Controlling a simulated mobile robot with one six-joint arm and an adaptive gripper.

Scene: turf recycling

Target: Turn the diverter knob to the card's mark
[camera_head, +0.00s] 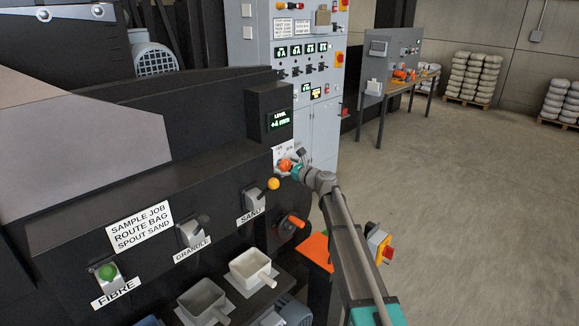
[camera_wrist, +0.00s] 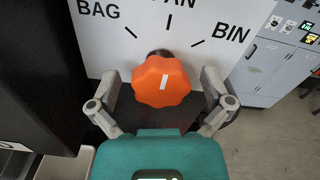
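The diverter knob (camera_wrist: 161,84) is orange and lobed, with a white pointer line aimed up towards the middle tick. Its white dial plate (camera_wrist: 215,14) reads BAG at left and BIN at right; the middle label is cut off, only "AN" showing. My gripper (camera_wrist: 160,92) is open, one finger on each side of the knob, with gaps visible. The knob also shows in the head view (camera_head: 285,164), with my gripper (camera_head: 296,170) at it. The card (camera_head: 140,228) on the dark machine reads SAMPLE JOB, ROUTE BAG, SPOUT SAND.
Below the card are spouts labelled FIBRE (camera_head: 115,292), GRANULE (camera_head: 192,250) and SAND (camera_head: 250,215). An orange handle (camera_head: 293,221) sits below my gripper. A level display (camera_head: 279,121) is above the knob. A grey control cabinet (camera_head: 318,120) stands behind. Floor at right is clear.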

